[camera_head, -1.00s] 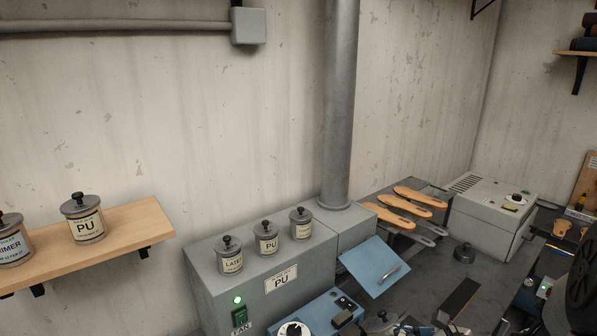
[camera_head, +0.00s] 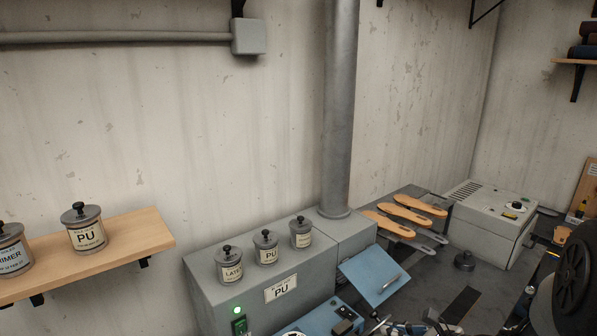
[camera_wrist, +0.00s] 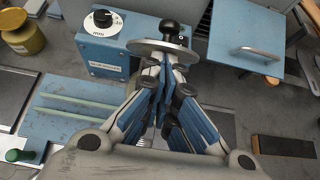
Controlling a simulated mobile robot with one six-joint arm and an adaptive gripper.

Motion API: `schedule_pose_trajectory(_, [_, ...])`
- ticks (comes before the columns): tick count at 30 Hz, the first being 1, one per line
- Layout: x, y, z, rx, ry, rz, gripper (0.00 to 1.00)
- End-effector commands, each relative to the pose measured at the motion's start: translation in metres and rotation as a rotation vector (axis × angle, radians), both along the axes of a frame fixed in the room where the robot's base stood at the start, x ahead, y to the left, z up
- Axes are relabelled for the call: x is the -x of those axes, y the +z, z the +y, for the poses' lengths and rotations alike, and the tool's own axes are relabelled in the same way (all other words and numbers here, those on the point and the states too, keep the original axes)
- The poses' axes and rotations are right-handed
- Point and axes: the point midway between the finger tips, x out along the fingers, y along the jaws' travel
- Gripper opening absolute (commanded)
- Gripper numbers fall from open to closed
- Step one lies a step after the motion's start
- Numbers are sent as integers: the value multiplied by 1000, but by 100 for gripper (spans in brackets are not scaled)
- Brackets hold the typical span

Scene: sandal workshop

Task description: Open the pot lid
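A grey round pot lid (camera_wrist: 140,47) with a black knob (camera_wrist: 169,31) is at the fingertips of my gripper (camera_wrist: 165,68) in the wrist view. The fingers converge against the lid's near side, and the knob stands clear beyond them. They look shut on it, but the contact is partly hidden. No pot body shows under this lid. Several other lidded pots show in the head view: a latex pot (camera_head: 229,270), a PU pot (camera_head: 266,250) and a third pot (camera_head: 301,236) on the grey machine, and another PU pot (camera_head: 87,236) on the shelf.
The grey machine (camera_head: 280,291) stands against the wall beside the wooden shelf (camera_head: 145,233). A blue panel (camera_head: 372,277) with a handle juts out beside it. A dark knobbed piece (camera_head: 464,262) lies on the bench, near orange soles (camera_head: 413,214) and a grey box (camera_head: 492,222).

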Motion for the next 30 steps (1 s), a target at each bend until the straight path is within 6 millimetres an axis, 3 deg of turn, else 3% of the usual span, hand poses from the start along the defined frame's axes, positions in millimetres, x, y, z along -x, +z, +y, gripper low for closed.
schedule_pose_trajectory(12, [-15, 8, 12, 1, 1, -2, 0])
schedule_pose_trajectory(30, [-22, 8, 17, 1, 3, -1, 0])
